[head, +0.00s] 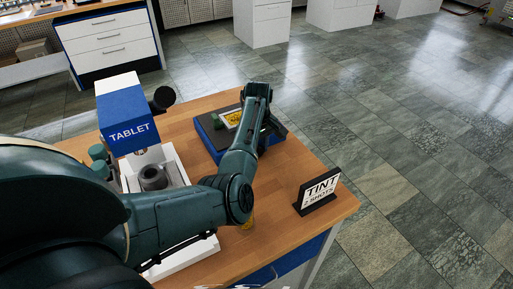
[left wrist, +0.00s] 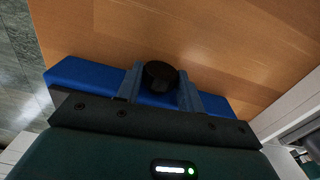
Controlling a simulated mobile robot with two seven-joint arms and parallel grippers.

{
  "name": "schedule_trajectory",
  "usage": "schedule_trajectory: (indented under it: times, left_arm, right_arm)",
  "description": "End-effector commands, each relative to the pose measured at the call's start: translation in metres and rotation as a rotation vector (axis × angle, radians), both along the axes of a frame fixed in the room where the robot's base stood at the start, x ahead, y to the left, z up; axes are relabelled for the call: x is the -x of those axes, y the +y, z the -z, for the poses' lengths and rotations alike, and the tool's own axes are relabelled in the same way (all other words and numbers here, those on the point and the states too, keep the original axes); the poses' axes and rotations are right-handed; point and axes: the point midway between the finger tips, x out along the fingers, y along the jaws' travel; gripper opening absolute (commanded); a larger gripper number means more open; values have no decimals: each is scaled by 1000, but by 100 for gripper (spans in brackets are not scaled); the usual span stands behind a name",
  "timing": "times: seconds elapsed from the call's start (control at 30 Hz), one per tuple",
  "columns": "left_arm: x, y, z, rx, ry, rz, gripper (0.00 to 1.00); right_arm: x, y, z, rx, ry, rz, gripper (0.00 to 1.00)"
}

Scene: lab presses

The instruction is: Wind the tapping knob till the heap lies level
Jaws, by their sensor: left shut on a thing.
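The tapping knob (left wrist: 160,73) is a round black knob beside a blue base in the left wrist view. My left gripper (left wrist: 159,88) is shut on it, one finger on each side. In the head view the blue and dark device (head: 208,137) sits on the wooden bench, partly behind my left forearm. A small pale-framed tray with yellow material (head: 232,118) lies on top of it. It is too small to tell whether the heap is level. The knob is hidden in the head view. My right gripper is not in view.
A blue and white TABLET press (head: 124,114) stands at the bench's left, with a grey cup-like part (head: 152,178) at its white frame. A TINT 2 SHOTS sign (head: 320,190) stands near the right corner. Bare wooden bench top (head: 290,160) lies between device and sign.

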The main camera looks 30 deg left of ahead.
Motion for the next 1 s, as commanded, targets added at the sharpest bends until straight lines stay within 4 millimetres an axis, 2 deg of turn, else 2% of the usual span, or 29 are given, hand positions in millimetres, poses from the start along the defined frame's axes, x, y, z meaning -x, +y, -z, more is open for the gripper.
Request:
schedule_trajectory:
  times: [0.4,1.0]
  left_arm:
    - [-3,-1,2,-117,199,-2,15]
    - [-4,-1,0,-143,243,-4,15]
  right_arm:
    - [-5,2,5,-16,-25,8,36]
    - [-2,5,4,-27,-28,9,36]
